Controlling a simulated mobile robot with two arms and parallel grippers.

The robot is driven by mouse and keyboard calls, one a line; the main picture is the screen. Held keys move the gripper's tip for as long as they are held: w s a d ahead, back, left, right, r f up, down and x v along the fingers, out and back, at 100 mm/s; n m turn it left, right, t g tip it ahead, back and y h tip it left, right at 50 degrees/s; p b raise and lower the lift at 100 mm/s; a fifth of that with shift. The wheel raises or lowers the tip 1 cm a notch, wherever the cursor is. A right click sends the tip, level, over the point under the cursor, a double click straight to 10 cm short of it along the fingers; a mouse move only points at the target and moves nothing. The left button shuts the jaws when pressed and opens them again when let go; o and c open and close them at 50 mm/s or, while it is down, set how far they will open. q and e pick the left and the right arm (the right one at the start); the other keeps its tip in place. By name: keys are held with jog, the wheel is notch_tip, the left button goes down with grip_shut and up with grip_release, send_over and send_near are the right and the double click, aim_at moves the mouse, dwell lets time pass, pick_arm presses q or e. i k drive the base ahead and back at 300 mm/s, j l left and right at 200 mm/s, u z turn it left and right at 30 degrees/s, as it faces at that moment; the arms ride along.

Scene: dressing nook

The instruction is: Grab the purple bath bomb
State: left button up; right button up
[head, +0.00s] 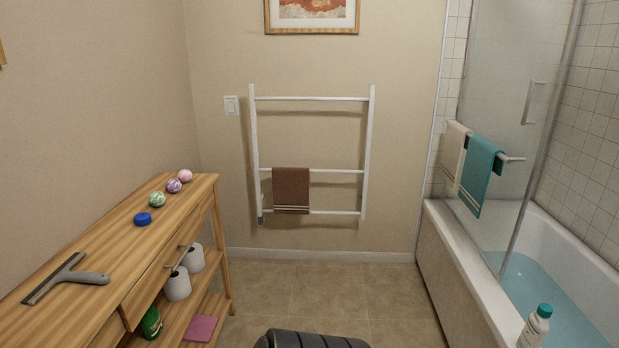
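The purple bath bomb (174,186) is a small ball with pale marbling. It sits on the wooden console table (112,231) near its far end, against the left wall side. A pink ball (185,176) lies just behind it, and a green marbled ball (157,199) just in front of it. Neither of my grippers shows in the head view.
A blue round item (143,219) and a squeegee (68,279) lie nearer on the tabletop. Toilet rolls (178,284) stand on the shelf below. A bathtub (458,262) with a bottle (535,326) on its rim is at right.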

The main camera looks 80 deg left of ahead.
aim_at(173, 186)
jog(key=j+u, duration=0.1)
jog(key=u, duration=4.15)
jog(key=i+l+u, duration=0.3)
jog(key=l+u, duration=0.25)
jog(key=i+l+u, duration=0.1)
jog(key=l+u, duration=0.2)
jog(key=l, duration=0.2)
jog(key=i+l+u, duration=0.1)
jog(key=l+u, duration=0.2)
